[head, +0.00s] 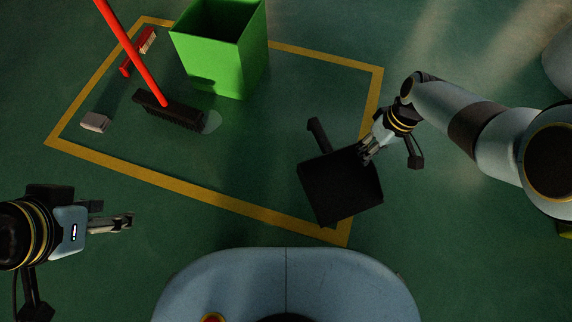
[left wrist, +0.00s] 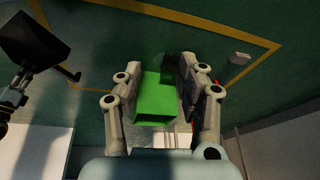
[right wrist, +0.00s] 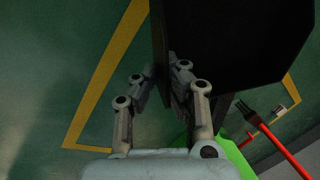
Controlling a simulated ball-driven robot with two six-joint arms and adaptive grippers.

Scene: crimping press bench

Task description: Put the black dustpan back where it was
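The black dustpan (head: 342,188) is in the head view, right of centre, over the lower right corner of the yellow floor outline. A short black handle sticks up at its far side. My right gripper (head: 366,153) is at its upper right edge. In the right wrist view the dustpan (right wrist: 235,40) fills the upper right, and its edge lies between the fingers of my right gripper (right wrist: 163,85), which look closed on it. The dustpan also shows in the left wrist view (left wrist: 32,40). My left gripper (head: 130,222) is at the lower left, empty, its fingers apart in the left wrist view (left wrist: 160,85).
A yellow outline (head: 190,192) marks a floor area. In it stand a green bin (head: 222,50), a broom with red handle (head: 135,58) and black head (head: 168,109), a grey block (head: 95,122) and a red brush (head: 140,50). A pale patch (head: 212,121) lies by the broom. The outlined area's middle is clear.

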